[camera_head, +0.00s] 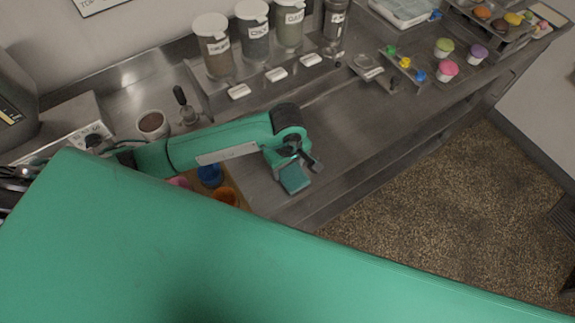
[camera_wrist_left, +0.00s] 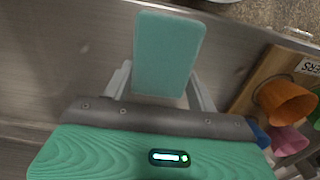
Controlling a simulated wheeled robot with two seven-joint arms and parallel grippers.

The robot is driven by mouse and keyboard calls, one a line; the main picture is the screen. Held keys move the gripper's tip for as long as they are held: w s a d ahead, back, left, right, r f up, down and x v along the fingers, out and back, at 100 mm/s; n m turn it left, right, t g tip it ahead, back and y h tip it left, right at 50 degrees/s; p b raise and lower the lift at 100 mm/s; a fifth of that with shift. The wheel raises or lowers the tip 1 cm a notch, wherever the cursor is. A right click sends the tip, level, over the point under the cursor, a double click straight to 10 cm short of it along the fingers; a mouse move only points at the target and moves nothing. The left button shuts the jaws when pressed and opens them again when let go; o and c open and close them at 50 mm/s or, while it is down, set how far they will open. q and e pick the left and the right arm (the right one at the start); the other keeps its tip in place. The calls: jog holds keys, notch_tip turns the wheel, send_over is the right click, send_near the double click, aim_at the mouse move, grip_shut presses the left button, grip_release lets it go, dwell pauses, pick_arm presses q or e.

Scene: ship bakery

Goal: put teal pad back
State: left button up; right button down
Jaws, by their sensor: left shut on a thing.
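The teal pad (camera_head: 294,181) is a small flat rectangle with rounded corners, seen near the front edge of the steel counter in the head view. My left gripper (camera_head: 300,168) is shut on the teal pad. In the left wrist view the pad (camera_wrist_left: 168,55) sticks out beyond my left gripper (camera_wrist_left: 160,88), with a finger on each side of its near end. I cannot tell whether the pad touches the counter. My right gripper is not in view.
Blue (camera_head: 210,176) and orange (camera_head: 226,196) cups stand left of the pad, partly hidden by my arm. Labelled jars (camera_head: 256,40) stand at the back. Colourful cupcakes (camera_head: 447,70) stand at the right. Bare counter (camera_head: 350,120) lies right of my gripper.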

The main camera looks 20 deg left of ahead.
pick_arm(q)
jog(key=shift+f, duration=0.7)
jog(key=shift+f, duration=0.1)
jog(key=shift+f, duration=0.15)
jog(key=o, duration=0.9)
